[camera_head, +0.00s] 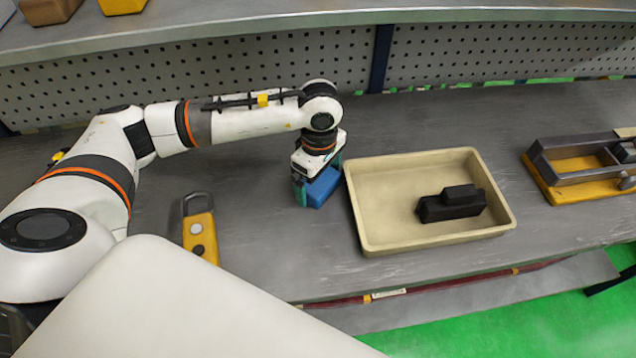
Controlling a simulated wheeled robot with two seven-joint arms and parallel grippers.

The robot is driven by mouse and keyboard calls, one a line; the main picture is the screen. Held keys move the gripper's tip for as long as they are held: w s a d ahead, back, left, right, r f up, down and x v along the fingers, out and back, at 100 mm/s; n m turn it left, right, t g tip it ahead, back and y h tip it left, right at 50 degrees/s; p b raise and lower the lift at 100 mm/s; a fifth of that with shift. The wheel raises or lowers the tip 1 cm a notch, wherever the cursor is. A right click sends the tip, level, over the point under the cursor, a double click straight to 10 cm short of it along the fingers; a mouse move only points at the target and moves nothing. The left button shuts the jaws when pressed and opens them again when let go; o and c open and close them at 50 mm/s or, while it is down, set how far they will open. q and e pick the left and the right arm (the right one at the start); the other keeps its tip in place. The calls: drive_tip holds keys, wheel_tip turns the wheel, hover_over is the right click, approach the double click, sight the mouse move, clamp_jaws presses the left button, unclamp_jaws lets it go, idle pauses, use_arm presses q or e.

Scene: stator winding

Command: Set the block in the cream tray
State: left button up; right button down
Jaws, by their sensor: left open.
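A blue block (323,188) sits on the grey bench, just left of the cream tray (368,213). My left gripper (317,180) points down over the block with its jaws open. One teal finger is on the left side of the block and the other is behind it at the right. I cannot tell whether the fingers touch it. The upper part of the block is partly hidden by the gripper. The tray holds a black stepped part (450,205) toward its right side. My right gripper is not in view.
A yellow and grey device (200,235) lies on the bench left of the block. A metal fixture on a yellow base (580,180) stands at the right. A perforated panel (270,65) and shelf run along the back. The tray's left half is free.

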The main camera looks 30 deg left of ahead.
use_arm(q)
drive_tip(key=shift+w+f, duration=0.3)
drive_tip(key=shift+f, duration=0.4)
drive_tip(key=shift+s+r, duration=0.2)
drive_tip(key=shift+s, duration=0.05)
drive_tip(key=c, duration=1.1)
drive_tip(key=shift+w, duration=0.1)
